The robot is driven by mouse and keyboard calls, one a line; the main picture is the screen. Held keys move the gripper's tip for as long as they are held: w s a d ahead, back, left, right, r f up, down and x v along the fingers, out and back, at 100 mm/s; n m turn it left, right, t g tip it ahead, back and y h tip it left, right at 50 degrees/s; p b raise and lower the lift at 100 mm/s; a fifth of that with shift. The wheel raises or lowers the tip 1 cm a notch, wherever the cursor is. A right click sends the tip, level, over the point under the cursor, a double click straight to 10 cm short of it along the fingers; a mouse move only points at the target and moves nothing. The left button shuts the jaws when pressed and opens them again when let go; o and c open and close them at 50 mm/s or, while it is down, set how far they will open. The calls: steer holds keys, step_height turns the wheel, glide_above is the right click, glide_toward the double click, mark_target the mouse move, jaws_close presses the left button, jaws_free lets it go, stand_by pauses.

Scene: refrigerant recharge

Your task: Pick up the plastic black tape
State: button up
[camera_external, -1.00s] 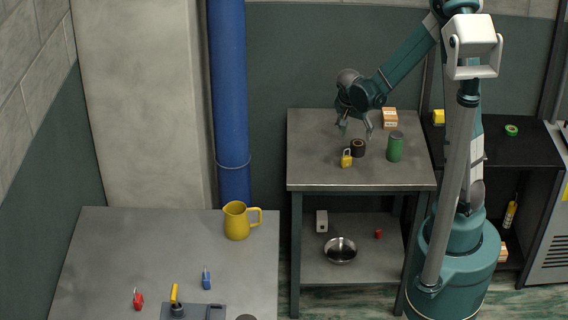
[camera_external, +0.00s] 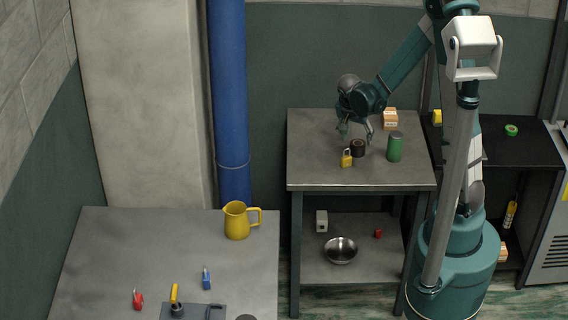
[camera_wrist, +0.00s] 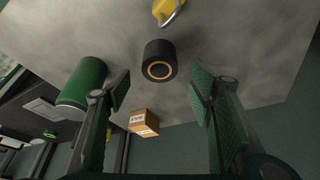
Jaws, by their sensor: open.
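The black tape (camera_external: 357,148) is a dark roll with a tan core on the grey metal table (camera_external: 315,165). In the wrist view the tape (camera_wrist: 160,60) lies ahead of the fingers, roughly midway between them, with its ring face toward the camera. My gripper (camera_external: 356,132) is open and empty, above the table at the tape. In the wrist view my gripper's fingers (camera_wrist: 160,92) are spread wide on either side, and neither appears to touch the tape.
A yellow padlock (camera_external: 346,159) stands close beside the tape. A green can (camera_external: 395,147) is to its right and a small cardboard box (camera_external: 390,118) behind. The left part of this table is clear. A lower shelf holds a metal bowl (camera_external: 340,250).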

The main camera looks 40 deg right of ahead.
mark_target(358, 143)
steer(key=shift+a+b+x, duration=0.2)
steer(key=shift+b+x, duration=0.35)
steer(key=shift+x, duration=2)
steer(key=shift+f, duration=0.1)
steer(key=c, duration=1)
